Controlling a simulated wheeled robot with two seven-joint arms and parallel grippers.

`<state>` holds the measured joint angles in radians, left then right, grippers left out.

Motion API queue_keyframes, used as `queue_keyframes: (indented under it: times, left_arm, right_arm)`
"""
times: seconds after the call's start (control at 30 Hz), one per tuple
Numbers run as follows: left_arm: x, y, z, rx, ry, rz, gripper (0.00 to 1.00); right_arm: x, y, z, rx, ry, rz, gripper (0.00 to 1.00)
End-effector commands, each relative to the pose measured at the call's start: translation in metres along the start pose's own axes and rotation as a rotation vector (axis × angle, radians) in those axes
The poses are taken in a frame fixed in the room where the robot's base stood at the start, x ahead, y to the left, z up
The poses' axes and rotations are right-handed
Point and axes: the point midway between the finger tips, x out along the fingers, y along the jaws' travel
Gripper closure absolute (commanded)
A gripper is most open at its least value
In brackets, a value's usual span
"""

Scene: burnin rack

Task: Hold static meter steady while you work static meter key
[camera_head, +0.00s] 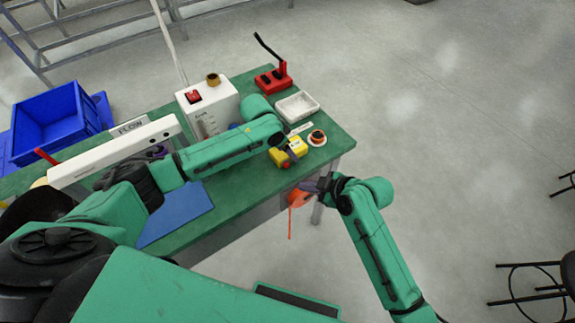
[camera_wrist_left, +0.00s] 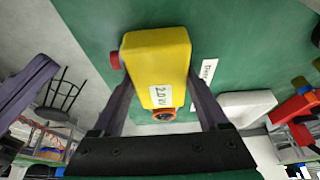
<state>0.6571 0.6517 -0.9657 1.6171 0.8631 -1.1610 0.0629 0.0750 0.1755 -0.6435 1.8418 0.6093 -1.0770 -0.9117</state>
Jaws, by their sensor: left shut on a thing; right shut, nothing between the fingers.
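The static meter is a yellow box (camera_head: 277,157) near the right end of the green table, with a red key (camera_head: 285,164) on its near side. In the left wrist view the meter (camera_wrist_left: 158,60) shows a "2.0" label, and its red key (camera_wrist_left: 115,60) sticks out on the left. My left gripper (camera_wrist_left: 160,88) is shut on the meter, one finger along each side. Whether the meter touches the table is unclear. My right gripper (camera_head: 311,187) is shut and empty, off the table's front edge, apart from the meter and its key.
A white box (camera_head: 207,108) stands further left. An orange item (camera_head: 296,199) hangs at the front edge beside my right gripper.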

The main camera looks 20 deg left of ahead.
Motion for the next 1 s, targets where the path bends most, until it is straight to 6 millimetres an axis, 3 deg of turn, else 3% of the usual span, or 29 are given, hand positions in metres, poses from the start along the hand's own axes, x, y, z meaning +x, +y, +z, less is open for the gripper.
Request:
queue_keyframes:
  times: [0.17,0.2,0.27,0.57,0.67,1.0]
  left_arm:
    - [0.0,0.0,0.0,0.0,0.001,0.0,0.86]
    - [0.0,0.0,0.0,0.0,0.001,0.0,0.19]
    - [0.0,0.0,0.0,0.0,0.001,0.0,0.0]
    - [-0.006,-0.001,0.0,0.0,0.001,0.0,0.0]
    - [-0.023,-0.001,-0.001,0.001,0.003,-0.002,0.0]
    - [-0.108,-0.001,0.0,0.0,0.002,-0.002,0.0]
  right_arm:
    - [0.0,0.0,0.0,0.0,0.0,0.0,1.0]
    - [0.0,0.0,0.0,0.0,0.0,0.0,1.0]
    - [0.0,0.0,0.0,0.0,0.0,0.0,1.0]
    - [0.0,0.0,0.0,0.0,0.0,0.0,1.0]
    - [0.0,0.0,0.0,0.0,0.0,0.0,1.0]
    - [0.0,0.0,0.0,0.0,0.0,0.0,1.0]
